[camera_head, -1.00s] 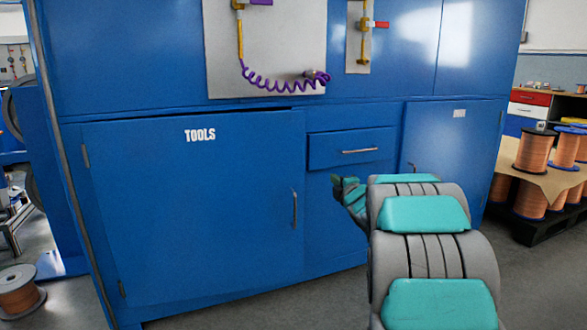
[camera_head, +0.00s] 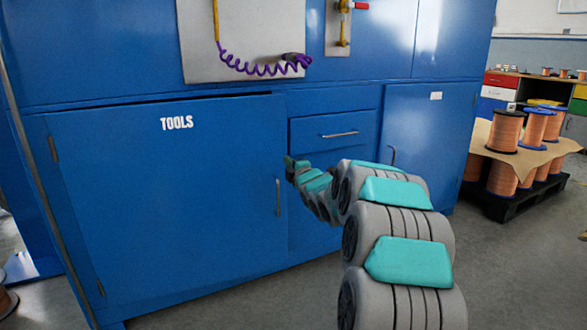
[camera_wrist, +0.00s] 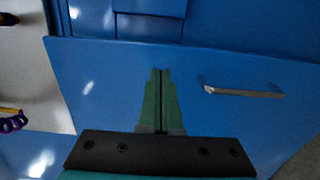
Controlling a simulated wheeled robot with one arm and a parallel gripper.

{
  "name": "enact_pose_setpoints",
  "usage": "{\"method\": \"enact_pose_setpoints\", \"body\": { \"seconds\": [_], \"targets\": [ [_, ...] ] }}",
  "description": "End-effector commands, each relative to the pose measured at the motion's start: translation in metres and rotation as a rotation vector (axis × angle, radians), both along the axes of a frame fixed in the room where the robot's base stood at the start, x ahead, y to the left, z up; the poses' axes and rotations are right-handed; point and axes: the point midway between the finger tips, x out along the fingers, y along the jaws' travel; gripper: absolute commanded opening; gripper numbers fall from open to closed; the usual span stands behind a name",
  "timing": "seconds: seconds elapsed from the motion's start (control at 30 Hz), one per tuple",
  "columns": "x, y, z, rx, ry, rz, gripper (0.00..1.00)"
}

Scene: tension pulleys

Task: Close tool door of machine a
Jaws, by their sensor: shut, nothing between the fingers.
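The blue tool door (camera_head: 150,210) is marked TOOLS and has hinges on its left and a vertical handle (camera_head: 277,197) near its right edge. A dark gap runs along its top edge, and the door looks slightly ajar. In the wrist view the door (camera_wrist: 110,95) fills most of the picture, with its handle (camera_wrist: 245,92) right of the fingers. My gripper (camera_head: 288,162) is in front of the cabinet near the door's right edge, above the handle. In the wrist view its green fingers (camera_wrist: 160,72) are together and empty, pointing at the door. Contact cannot be told.
A closed drawer (camera_head: 333,133) and another blue cabinet door (camera_head: 425,145) are right of the tool door. A purple coiled hose (camera_head: 265,67) hangs above. Copper wire spools (camera_head: 506,130) stand on a black pallet at the right. The grey floor in front is clear.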

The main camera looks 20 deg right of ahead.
Motion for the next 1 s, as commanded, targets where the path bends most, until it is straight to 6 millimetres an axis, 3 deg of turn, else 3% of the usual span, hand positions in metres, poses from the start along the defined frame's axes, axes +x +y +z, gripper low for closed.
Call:
{"method": "enact_pose_setpoints", "body": {
  "seconds": [0.2,0.4,1.0],
  "targets": [
    [0.03,-0.001,-0.002,0.0,0.002,0.0,0.0],
    [0.045,-0.002,0.001,-0.002,-0.002,0.001,0.0],
    [0.053,-0.004,-0.001,-0.002,0.001,-0.003,0.0]
  ]
}}
